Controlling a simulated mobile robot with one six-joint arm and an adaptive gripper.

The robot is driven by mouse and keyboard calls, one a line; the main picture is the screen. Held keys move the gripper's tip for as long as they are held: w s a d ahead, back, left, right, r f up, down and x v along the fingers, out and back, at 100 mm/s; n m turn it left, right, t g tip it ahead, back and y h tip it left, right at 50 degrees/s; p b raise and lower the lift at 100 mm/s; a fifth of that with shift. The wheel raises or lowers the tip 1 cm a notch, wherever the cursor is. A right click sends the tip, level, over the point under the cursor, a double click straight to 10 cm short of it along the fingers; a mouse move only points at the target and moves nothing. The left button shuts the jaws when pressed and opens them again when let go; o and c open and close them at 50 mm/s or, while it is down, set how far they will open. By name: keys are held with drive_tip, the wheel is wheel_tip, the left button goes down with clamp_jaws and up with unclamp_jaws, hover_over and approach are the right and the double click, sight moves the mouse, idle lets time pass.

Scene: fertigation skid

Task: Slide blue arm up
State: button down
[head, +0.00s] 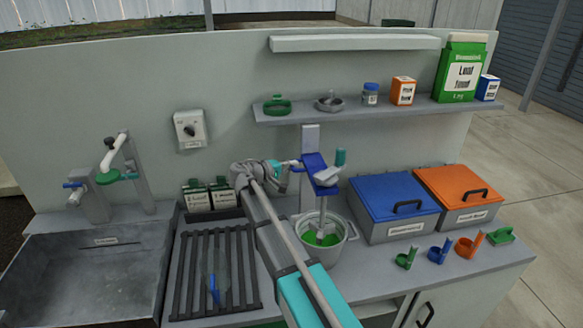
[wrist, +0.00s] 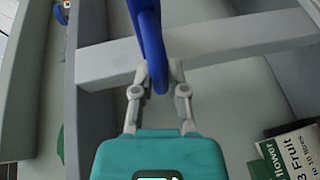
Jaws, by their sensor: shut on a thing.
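The blue arm (head: 318,174) sits on a grey upright post (head: 310,140) behind a pot. A grey stirrer shaft (head: 322,210) hangs from it into the grey pot (head: 345,250), which holds something green. A teal knob (head: 340,157) stands at the arm's right side. My gripper (head: 296,163) reaches the arm's left side. In the wrist view, my gripper (wrist: 158,78) has its two fingers on the end of a curved blue bar (wrist: 149,40), part of the blue arm. The exact contact at the fingertips is partly hidden.
A shelf (head: 380,109) with bottles and boxes hangs above the post. A blue-lidded bin (head: 393,190) and an orange-lidded bin (head: 460,184) stand to the right. Two seed-type boxes (head: 208,196) and a black rack (head: 215,265) are to the left, beside a sink (head: 80,265).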

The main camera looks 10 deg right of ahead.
drive_tip(key=shift+w+r+p, duration=0.1)
drive_tip(key=shift+r+p, duration=4.3)
drive_tip(key=shift+r, duration=0.4)
drive_tip(key=shift+w, duration=0.1)
drive_tip(key=c, duration=1.1)
unclamp_jaws()
drive_tip(key=o, duration=0.4)
drive_tip(key=shift+o, duration=0.3)
drive_tip(key=shift+s+f, duration=0.2)
